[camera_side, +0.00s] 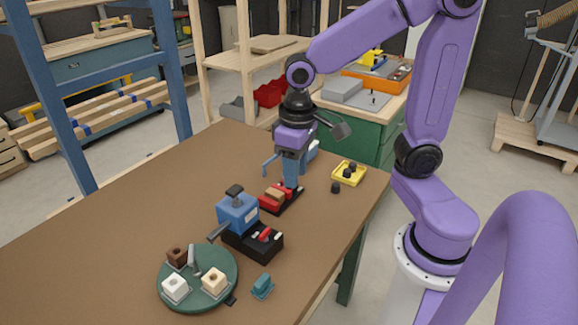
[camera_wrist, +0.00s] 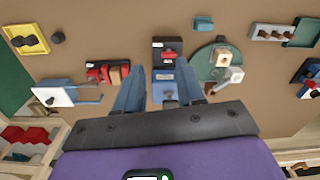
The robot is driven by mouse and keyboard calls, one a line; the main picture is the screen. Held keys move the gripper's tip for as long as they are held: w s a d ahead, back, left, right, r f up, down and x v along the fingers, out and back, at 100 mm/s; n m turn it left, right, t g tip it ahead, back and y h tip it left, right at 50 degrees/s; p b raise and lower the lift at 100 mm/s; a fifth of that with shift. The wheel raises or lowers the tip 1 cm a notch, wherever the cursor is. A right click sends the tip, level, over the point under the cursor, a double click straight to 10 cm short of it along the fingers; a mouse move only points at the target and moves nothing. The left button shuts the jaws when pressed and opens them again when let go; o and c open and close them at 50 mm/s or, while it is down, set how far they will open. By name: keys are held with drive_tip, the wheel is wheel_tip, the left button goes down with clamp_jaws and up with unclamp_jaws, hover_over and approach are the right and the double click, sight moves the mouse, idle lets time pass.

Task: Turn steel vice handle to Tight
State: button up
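The blue vice (camera_side: 238,213) stands on a black base (camera_side: 265,243) with red and white parts. In the wrist view the vice (camera_wrist: 163,90) shows between my fingers. A grey steel handle (camera_side: 218,231) sticks out from its left side, towards the green disc. Any Tight marking is too small to read. My gripper (camera_side: 291,186) points down, behind and right of the vice, near a red holder. In the wrist view my gripper (camera_wrist: 157,70) is open and empty.
The red holder (camera_side: 272,203) with a tan block is close to my fingers. The round green disc (camera_side: 206,303) carries several blocks. A teal block (camera_side: 262,286), a yellow tray (camera_side: 346,178) and a black knob (camera_side: 336,188) are nearby. The left tabletop is clear.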

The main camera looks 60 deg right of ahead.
drive_tip(key=w+d+m, duration=0.8)
drive_tip(key=w+m, duration=0.2)
drive_tip(key=w, duration=0.1)
drive_tip(key=w+d+f+m, duration=0.1)
drive_tip(key=w+d+m, duration=0.2)
drive_tip(key=d+m, duration=0.3)
drive_tip(key=w+d+m, duration=0.3)
drive_tip(key=d+m, duration=0.1)
drive_tip(key=d, duration=0.4)
drive_tip(key=f, duration=1.7)
drive_tip(key=shift+s+f, duration=0.25)
drive_tip(key=shift+f, duration=0.1)
clamp_jaws()
